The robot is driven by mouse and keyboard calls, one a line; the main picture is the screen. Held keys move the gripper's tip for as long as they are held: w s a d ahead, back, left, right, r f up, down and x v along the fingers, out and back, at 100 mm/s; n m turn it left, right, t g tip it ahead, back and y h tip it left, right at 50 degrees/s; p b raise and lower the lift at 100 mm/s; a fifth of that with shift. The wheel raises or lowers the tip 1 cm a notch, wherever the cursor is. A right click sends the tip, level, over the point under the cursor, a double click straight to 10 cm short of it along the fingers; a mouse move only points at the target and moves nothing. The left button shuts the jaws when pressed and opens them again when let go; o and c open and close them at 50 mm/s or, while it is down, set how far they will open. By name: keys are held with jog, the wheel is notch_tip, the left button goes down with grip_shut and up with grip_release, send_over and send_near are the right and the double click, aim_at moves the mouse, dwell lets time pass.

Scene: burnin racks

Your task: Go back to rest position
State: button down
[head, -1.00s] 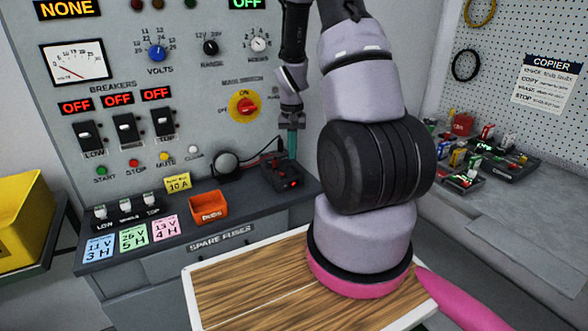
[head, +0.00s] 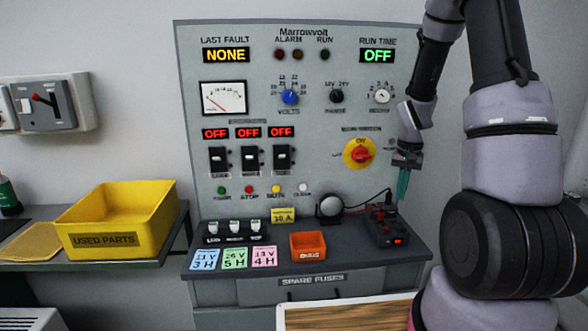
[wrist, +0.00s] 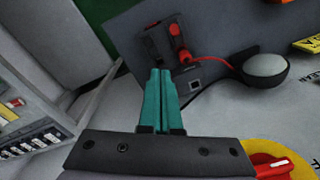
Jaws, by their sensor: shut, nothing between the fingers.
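My gripper (head: 403,186) is raised in front of the right side of the grey Marrowvolt panel (head: 330,130). Its teal fingers point down, shut together and empty. In the wrist view the teal fingers (wrist: 162,90) are together, over the small black device with red plugs (wrist: 170,42). In the head view that device (head: 384,226) stands on the bench below the fingers, apart from them. The yellow and red main switch (head: 361,154) is just left of the gripper. My arm fills the right side of the head view.
An orange bin (head: 309,246), coloured cards (head: 235,258) and a round black-rimmed part (head: 330,206) are on the bench. A yellow used parts bin (head: 118,220) stands on a left shelf. A white-edged wooden board (head: 345,312) lies in front. The air left of the arm is clear.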

jog(key=s+a+r+t, duration=0.2)
jog(key=s+a+r, duration=0.1)
jog(key=r, duration=0.6)
jog(key=s+a+r+t, duration=0.1)
jog(key=s+a+r, duration=0.2)
jog(key=r, duration=0.6)
jog(key=s+a+r+n+t+y, duration=0.1)
jog(key=s+a+r+t+y, duration=0.1)
jog(key=s+a+r, duration=0.4)
jog(key=s+r+t, duration=0.1)
jog(key=s+r, duration=0.4)
jog(key=s, duration=0.2)
jog(key=shift+s+a+r+t, duration=0.2)
jog(key=shift+s+a+t, duration=0.05)
jog(key=shift+s+t, duration=0.15)
jog(key=shift+w, duration=0.1)
